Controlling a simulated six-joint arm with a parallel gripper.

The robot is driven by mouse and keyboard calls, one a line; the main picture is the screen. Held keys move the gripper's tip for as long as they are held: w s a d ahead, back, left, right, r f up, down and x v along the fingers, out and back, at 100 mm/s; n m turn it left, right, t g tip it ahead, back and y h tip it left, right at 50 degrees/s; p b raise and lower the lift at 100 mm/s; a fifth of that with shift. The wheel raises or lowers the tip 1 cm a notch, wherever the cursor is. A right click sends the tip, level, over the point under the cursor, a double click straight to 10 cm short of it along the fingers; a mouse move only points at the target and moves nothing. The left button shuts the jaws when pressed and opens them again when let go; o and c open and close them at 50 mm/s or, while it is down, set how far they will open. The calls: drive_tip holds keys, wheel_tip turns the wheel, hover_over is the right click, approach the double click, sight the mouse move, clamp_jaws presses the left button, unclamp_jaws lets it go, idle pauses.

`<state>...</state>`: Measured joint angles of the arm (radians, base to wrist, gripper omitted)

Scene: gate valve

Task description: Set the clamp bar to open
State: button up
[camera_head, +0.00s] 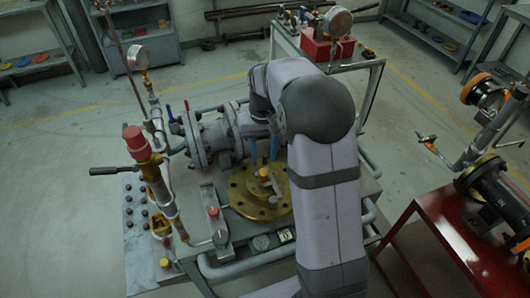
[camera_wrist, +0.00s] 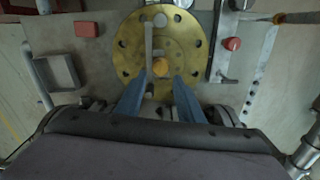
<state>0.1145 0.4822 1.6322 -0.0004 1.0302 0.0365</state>
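A round brass flange (camera_head: 243,197) with bolt holes lies flat on the bench top; it also shows in the wrist view (camera_wrist: 127,50). A narrow pale bar with an orange-yellow knob (camera_head: 264,172) lies across it; I take this for the clamp bar. In the wrist view the bar (camera_wrist: 149,40) runs nearly straight up the picture, with the knob (camera_wrist: 160,67) near its lower end. My gripper (camera_wrist: 161,78) is open, its two blue fingers apart on either side below the knob. The fingers (camera_head: 264,150) also show above the flange's far edge. Nothing is between them.
A grey plate with a red knob (camera_head: 213,212) stands left of the flange; it also shows in the wrist view (camera_wrist: 232,44). The grey valve body (camera_head: 215,137) is behind the flange. A red-capped upright pipe (camera_head: 135,140) rises at left. My arm hides the bench's right side.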

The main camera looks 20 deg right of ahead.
sight(265, 155)
drive_tip(key=w, duration=0.1)
drive_tip(key=w+d, duration=0.1)
drive_tip(key=w, duration=0.1)
drive_tip(key=w+d, duration=0.1)
drive_tip(key=w, duration=0.1)
drive_tip(key=shift+d+r+p, duration=0.1)
drive_tip(key=shift+d+p, duration=0.05)
drive_tip(key=shift+p, duration=0.15)
drive_tip(key=shift+f+p, duration=1.25)
drive_tip(key=shift+f, duration=2.4)
clamp_jaws()
